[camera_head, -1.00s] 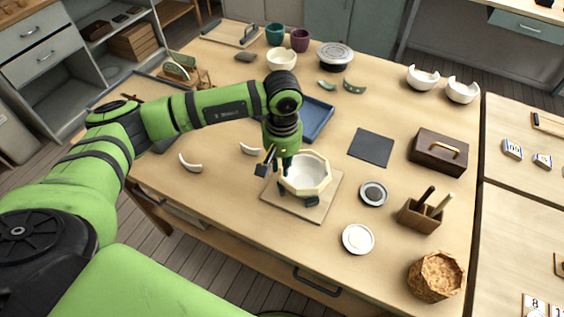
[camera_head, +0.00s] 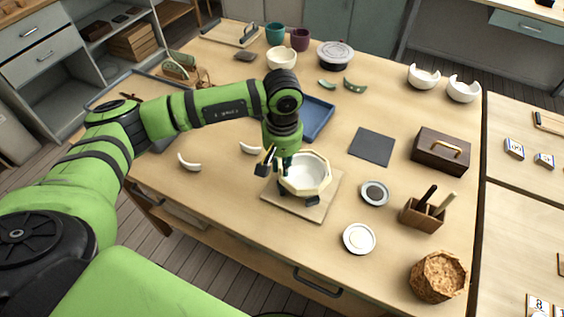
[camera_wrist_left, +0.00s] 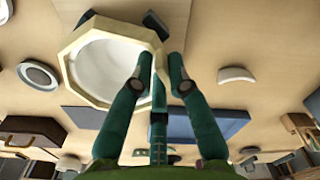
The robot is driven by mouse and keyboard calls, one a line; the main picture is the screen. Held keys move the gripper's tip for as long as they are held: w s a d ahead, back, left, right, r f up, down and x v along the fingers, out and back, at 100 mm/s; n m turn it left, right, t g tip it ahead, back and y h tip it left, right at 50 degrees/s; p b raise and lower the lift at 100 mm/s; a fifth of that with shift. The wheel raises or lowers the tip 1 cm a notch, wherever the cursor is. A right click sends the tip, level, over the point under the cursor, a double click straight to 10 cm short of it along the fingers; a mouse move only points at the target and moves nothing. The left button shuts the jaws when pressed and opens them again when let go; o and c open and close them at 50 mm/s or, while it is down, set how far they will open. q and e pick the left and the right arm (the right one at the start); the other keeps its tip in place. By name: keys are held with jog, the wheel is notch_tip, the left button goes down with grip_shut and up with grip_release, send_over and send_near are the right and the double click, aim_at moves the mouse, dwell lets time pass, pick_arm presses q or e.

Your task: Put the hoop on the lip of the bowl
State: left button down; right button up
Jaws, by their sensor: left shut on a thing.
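The cream eight-sided hoop (camera_head: 325,185) is around the top of the white bowl (camera_head: 306,172), whose inside shows through it. In the left wrist view the hoop (camera_wrist_left: 66,68) frames the white bowl (camera_wrist_left: 105,68). My left gripper (camera_head: 284,166) is at the hoop's left side. In the left wrist view my left gripper's fingers (camera_wrist_left: 160,62) are shut on the hoop's edge. I cannot tell whether the hoop touches the lip all round. The bowl stands over a wooden board (camera_head: 316,211) with dark blocks (camera_head: 312,202) beside it. My right gripper is out of view.
Curved white shards (camera_head: 189,163) lie to the left. A blue tray (camera_head: 318,118) is behind, a dark mat (camera_head: 372,146) and wooden box (camera_head: 440,153) to the right. Small dishes (camera_head: 359,238) and a tool holder (camera_head: 422,216) stand front right.

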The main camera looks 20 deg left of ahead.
pick_arm(q)
jog(key=c, duration=1.1)
grip_release()
jog(key=o, duration=0.5)
jog(key=shift+c, duration=0.2)
jog(key=shift+r, duration=0.15)
jog(key=shift+r+p, duration=1.5)
jog(key=shift+r, duration=1.35)
